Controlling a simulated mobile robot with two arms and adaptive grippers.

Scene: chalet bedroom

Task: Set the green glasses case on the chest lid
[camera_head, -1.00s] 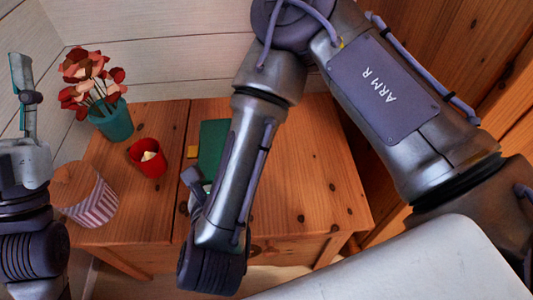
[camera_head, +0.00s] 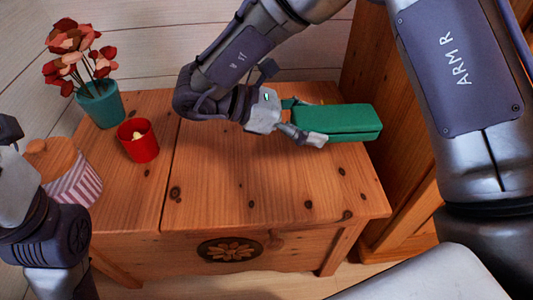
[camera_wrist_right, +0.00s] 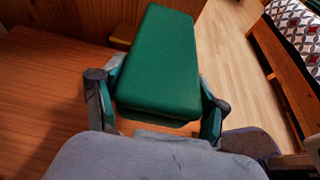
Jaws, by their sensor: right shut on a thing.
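The green glasses case (camera_head: 345,120) is held level between the fingers of my right gripper (camera_head: 303,121), at the right back of the wooden chest lid (camera_head: 250,185). In the right wrist view the case (camera_wrist_right: 160,62) points away between both fingers, above or beside the lid's right edge. Whether its underside touches the lid cannot be told. My left gripper (camera_head: 10,135) is at the left edge of the head view, cut off, with its fingers not clearly shown.
On the left part of the top stand a teal pot (camera_head: 101,105) of red flowers, a red cup (camera_head: 138,142) and a striped jar (camera_head: 72,185) with a wooden lid. A wooden panel (camera_head: 385,110) rises at the right. The lid's middle is bare.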

